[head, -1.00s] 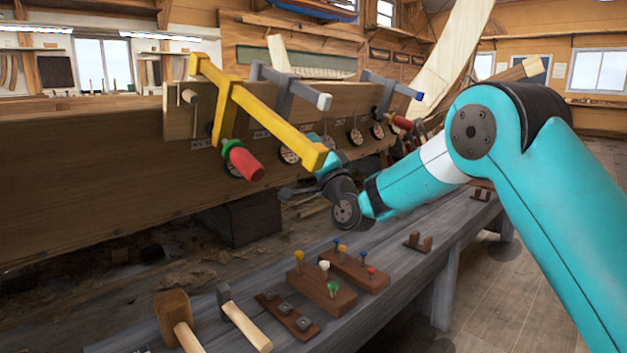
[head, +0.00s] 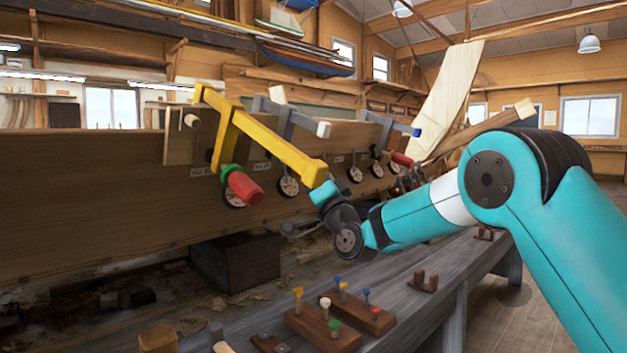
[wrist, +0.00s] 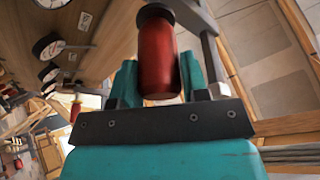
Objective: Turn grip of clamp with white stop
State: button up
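The clamp with the white stop (head: 323,129) is grey and sits on the plank behind the yellow clamp. Its bar (head: 291,113) shows in the head view, but its grip is hidden there behind the yellow bar and my gripper. The wrist view shows a red grip (wrist: 160,60) with a dark collar, beside a grey bar. My gripper (wrist: 160,80) has one teal finger on each side of this grip, very close to it. I cannot tell whether the fingers press on it. In the head view my gripper (head: 325,196) is just below the yellow bar's end.
A yellow clamp (head: 262,137) with a red grip (head: 244,188) and green collar stands nearer, left of my gripper. A grey clamp with a blue stop (head: 416,132) is further right. Round dials (head: 289,186) line the plank. A bench (head: 400,285) below holds wooden blocks with coloured pegs.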

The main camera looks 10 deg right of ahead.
jog(key=o, duration=0.4)
jog(key=shift+c, duration=0.2)
jog(key=b+v, duration=1.4)
jog(key=v, duration=0.3)
jog(key=shift+s, duration=0.2)
jog(key=shift+f, duration=0.1)
